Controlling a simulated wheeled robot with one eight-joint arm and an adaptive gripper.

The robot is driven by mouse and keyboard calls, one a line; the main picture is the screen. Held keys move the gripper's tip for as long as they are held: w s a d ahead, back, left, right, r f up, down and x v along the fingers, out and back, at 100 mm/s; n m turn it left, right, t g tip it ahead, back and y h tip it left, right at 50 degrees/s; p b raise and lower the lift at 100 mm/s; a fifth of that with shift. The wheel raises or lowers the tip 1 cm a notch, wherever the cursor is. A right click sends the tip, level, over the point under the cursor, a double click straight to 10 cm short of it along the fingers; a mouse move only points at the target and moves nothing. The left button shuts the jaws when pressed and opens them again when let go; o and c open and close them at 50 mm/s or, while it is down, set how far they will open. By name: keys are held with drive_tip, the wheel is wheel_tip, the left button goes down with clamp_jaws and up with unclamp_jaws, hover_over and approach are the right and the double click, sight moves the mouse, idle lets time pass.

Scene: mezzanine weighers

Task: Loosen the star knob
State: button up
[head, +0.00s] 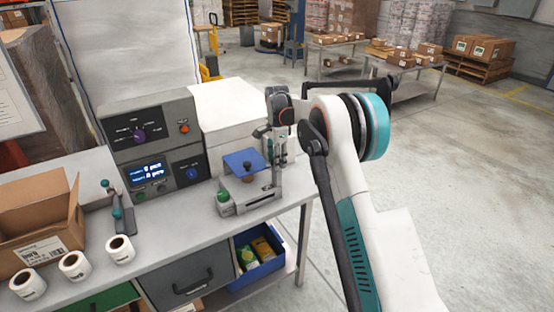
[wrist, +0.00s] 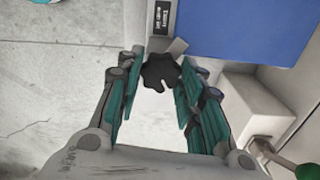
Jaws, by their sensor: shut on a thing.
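The star knob (wrist: 158,73) is black with rounded lobes and a pale mark at its lower edge. In the wrist view it sits between the far ends of my gripper's teal-padded fingers (wrist: 165,67), beside a grey upright with a small label. My gripper is shut on the knob. In the head view my gripper (head: 275,134) is at the right side of the small grey stand with a blue plate (head: 244,161). I cannot make out the knob there. The blue plate also shows in the wrist view (wrist: 262,28).
A grey control unit (head: 156,142) and a white box (head: 224,113) stand behind the stand on the workbench. A green knob (head: 223,196) is at the stand's front. Label rolls (head: 75,265) and an open carton (head: 33,219) are at left. The floor right of the bench is clear.

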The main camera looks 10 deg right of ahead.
drive_tip(key=n, duration=0.5)
drive_tip(key=shift+n, duration=0.3)
drive_tip(key=n, duration=0.5)
drive_tip(key=shift+w, duration=0.1)
drive_tip(key=n, duration=0.5)
drive_tip(key=shift+a+n, duration=0.1)
drive_tip(key=shift+n, duration=0.3)
drive_tip(key=n, duration=0.5)
drive_tip(key=shift+n, duration=0.4)
drive_tip(key=o, duration=1.1)
drive_tip(key=shift+c, duration=0.2)
